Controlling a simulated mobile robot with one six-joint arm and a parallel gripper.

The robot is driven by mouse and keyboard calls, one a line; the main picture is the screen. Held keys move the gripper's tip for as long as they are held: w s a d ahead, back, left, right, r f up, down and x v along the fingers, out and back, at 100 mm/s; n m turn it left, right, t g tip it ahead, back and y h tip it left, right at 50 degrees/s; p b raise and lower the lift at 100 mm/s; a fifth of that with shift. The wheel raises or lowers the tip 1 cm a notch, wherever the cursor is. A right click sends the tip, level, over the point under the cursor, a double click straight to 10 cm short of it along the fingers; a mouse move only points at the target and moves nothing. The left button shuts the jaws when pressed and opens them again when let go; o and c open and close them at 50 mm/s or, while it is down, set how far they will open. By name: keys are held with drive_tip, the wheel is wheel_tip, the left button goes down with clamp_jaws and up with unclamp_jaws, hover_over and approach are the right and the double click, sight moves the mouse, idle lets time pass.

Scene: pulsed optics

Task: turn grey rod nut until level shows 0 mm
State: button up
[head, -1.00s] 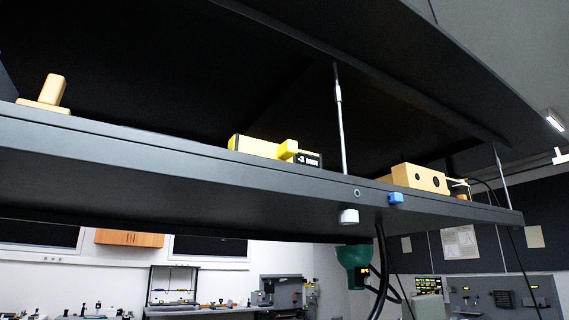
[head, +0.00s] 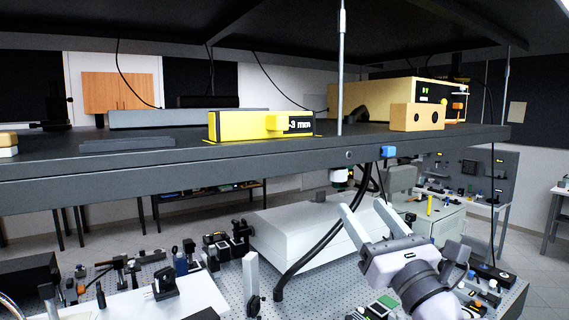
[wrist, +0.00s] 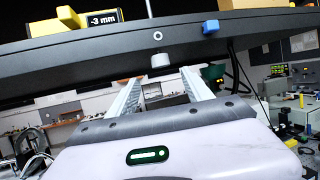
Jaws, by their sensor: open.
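The grey rod nut (wrist: 160,60) hangs under the front edge of the shelf, below the thin rod. In the head view it shows small and pale (head: 340,175). The yellow level (head: 240,125) stands on the shelf left of the rod. Its display (wrist: 103,19) reads -3 mm in the wrist view; a yellow part covers its left end in the head view. My gripper (head: 362,205) is open and empty below the shelf. In the wrist view its two fingers point up at the nut, which is above and between the tips, apart from them.
The dark shelf (head: 200,165) spans the view above my gripper. A blue block (head: 388,151) sits on its edge right of the nut. A black cable (head: 325,255) runs down close to my gripper. A white box (head: 300,230) and a crowded optical table lie below.

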sight(338, 176)
drive_tip(key=p+x, duration=0.2)
drive_tip(key=x, duration=1)
drive_tip(key=shift+w+p, duration=0.1)
drive_tip(key=shift+p, duration=0.3)
clamp_jaws()
